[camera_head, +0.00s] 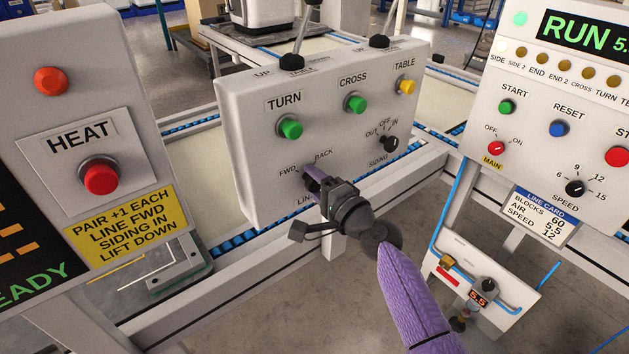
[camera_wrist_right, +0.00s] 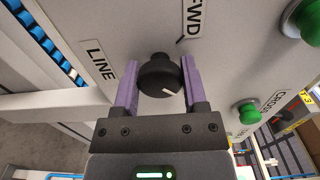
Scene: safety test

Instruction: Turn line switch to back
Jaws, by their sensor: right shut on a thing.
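The line switch is a round black knob (camera_wrist_right: 158,74) in the wrist view, on the panel between the labels LINE and FWD. Its white mark points to the lower right of that view, away from the FWD label (camera_wrist_right: 190,18). My right gripper (camera_wrist_right: 160,80) has its purple fingers on either side of the knob, shut on it. In the head view my right gripper (camera_head: 312,182) covers most of the switch, below the FWD and BACK labels (camera_head: 323,155). The BACK label does not show in the wrist view. My left gripper is not in view.
The control panel (camera_head: 240,130) also has green TURN (camera_head: 290,128) and CROSS (camera_head: 356,103) buttons, a yellow TABLE button (camera_head: 406,87), a black SIDING knob (camera_head: 388,143) and levers on top. A HEAT panel (camera_head: 120,140) stands left, a RUN panel (camera_head: 540,100) right.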

